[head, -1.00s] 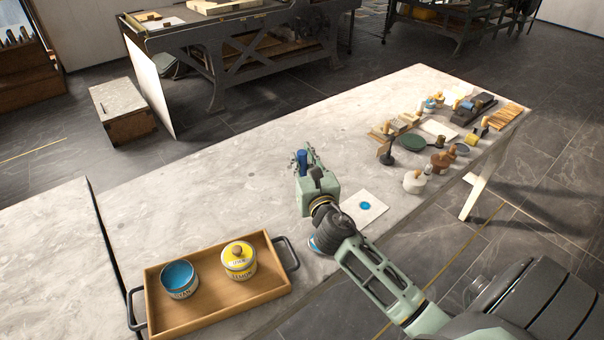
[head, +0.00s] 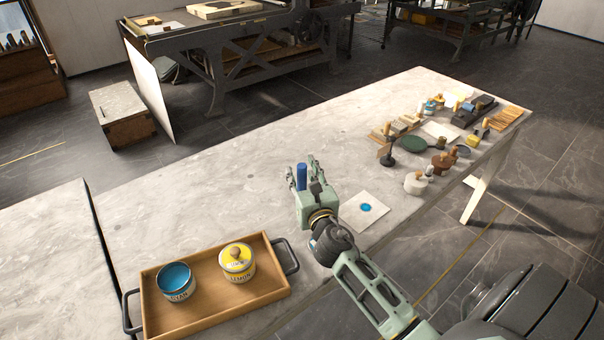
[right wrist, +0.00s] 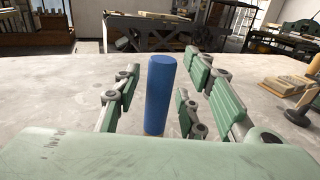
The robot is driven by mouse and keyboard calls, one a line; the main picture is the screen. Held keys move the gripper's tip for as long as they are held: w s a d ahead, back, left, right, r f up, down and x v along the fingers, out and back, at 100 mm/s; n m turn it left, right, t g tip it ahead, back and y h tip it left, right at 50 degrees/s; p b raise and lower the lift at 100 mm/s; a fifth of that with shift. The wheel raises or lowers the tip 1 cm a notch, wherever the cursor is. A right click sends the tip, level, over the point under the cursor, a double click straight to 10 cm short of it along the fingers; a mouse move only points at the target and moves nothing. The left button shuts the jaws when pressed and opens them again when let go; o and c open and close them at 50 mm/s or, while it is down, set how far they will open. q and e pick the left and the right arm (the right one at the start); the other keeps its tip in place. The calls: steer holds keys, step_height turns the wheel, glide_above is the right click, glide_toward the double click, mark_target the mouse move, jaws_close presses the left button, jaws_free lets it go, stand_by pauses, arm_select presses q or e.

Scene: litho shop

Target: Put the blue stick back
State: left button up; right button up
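The blue stick (head: 302,176) is a plain blue cylinder and stands upright between the fingers of my right gripper (head: 304,175). In the right wrist view the blue stick (right wrist: 161,95) rises between the spread fingers, with a clear gap on its left and a narrower one on its right. The right gripper is open around it, low over the pale stone table. The frames do not clearly show whether the stick's lower end touches the table. My left gripper is not in view.
A white card (head: 352,221) with a blue dot lies right of the gripper. Several tools crowd the table's right end. The table beyond the gripper is bare.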

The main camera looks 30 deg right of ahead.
steer(key=shift+r, duration=0.15)
steer(key=shift+s+a, duration=0.1)
steer(key=shift+s, duration=0.1)
steer(key=b+v, duration=0.1)
steer(key=v, duration=0.9)
steer(key=shift+s, duration=0.35)
steer(key=shift+s+a+r, duration=0.15)
steer(key=shift+s+a, duration=0.05)
steer(key=shift+s, duration=0.25)
